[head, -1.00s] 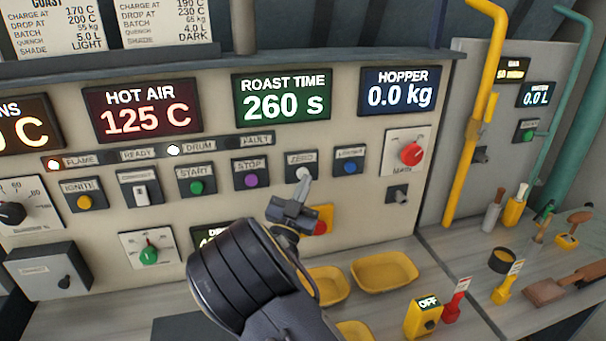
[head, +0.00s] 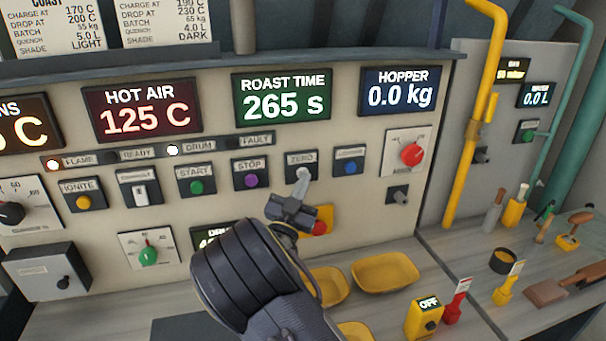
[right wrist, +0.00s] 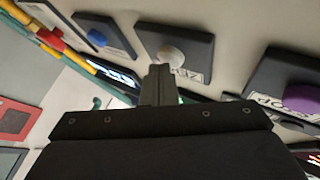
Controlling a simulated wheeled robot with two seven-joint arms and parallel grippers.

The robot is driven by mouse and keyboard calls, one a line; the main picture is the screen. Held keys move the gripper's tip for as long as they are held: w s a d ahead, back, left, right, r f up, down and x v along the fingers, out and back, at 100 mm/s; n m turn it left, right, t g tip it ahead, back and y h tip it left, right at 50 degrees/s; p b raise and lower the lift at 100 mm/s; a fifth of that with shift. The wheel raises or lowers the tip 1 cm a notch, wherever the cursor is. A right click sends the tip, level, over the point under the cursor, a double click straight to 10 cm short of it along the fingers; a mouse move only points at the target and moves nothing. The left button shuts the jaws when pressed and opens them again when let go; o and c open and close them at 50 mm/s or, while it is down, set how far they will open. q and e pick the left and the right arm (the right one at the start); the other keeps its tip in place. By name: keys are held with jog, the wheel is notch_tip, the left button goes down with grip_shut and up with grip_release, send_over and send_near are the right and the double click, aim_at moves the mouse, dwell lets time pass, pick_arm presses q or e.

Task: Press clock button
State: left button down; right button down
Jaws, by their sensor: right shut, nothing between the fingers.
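The white ZERO button (head: 304,173) sits on a dark plate on the cream panel, below the green ROAST TIME display (head: 282,96), which reads 265 s. My right gripper (head: 302,182) is shut and empty, its fingertips at the lower edge of the white button. In the right wrist view the white button (right wrist: 170,56) shows just beyond the closed fingertips (right wrist: 159,72). I cannot tell whether they touch it. My left gripper is not in view.
The purple STOP button (head: 251,181) is left of the white one and a blue button (head: 351,167) is right of it. A red button on a yellow plate (head: 319,228) is close below my gripper. Yellow trays (head: 384,272) lie on the counter.

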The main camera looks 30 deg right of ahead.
jog(key=shift+s, duration=0.15)
jog(key=shift+s+a, duration=0.2)
jog(key=shift+s, duration=0.55)
jog(key=s+a+b, duration=0.1)
jog(key=s, duration=0.5)
jog(key=shift+a, duration=0.2)
dwell(0.6)
